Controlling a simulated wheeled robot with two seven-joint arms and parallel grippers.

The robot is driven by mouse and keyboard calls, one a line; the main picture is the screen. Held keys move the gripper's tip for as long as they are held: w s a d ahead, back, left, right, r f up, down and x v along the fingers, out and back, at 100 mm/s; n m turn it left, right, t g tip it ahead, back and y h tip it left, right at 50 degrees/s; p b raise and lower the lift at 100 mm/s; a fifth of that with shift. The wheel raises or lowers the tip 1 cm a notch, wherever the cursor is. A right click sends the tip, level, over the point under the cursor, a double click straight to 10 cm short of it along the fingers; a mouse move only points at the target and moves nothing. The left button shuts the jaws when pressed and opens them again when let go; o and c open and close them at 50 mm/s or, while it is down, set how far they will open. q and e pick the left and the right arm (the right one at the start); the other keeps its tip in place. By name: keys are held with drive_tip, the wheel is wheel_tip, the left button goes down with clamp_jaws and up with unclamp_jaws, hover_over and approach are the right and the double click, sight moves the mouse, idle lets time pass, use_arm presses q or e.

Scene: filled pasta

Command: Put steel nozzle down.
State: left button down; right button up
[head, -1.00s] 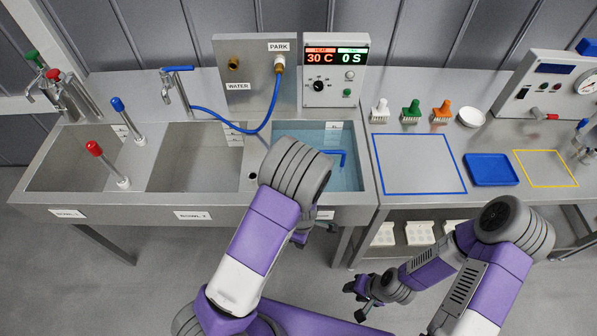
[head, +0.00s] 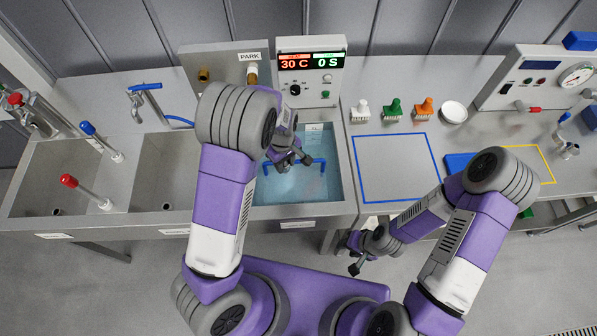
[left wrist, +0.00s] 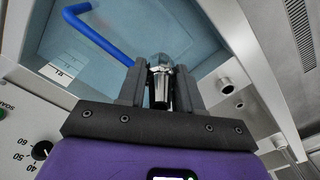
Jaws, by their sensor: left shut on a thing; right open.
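My left gripper (head: 292,160) is over the water-filled basin (head: 275,212), at the right end of the sink row. In the left wrist view, its fingers (left wrist: 159,85) are shut on a small shiny steel piece, the steel nozzle (left wrist: 161,68), with the water behind it. The nozzle cannot be made out clearly in the head view. I cannot tell whether it touches the water. My right gripper (head: 352,255) is open and empty, low in front of the bench.
A control box (head: 310,75) reading 30 C and 0 S stands behind. The blue-outlined square (head: 395,170) on the bench is empty. Three brushes (head: 393,110) and a white bowl (head: 454,112) sit behind it.

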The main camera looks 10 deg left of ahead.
use_arm(q)
wheel_tip(320, 180, down, 23)
drive_tip(key=b, duration=1.2)
drive_tip(key=shift+w+f, duration=0.1)
drive_tip(key=shift+f, duration=0.2)
drive_tip(key=c, duration=1)
unclamp_jaws()
drive_tip(key=shift+c, duration=0.2)
drive_tip(key=shift+r, duration=0.1)
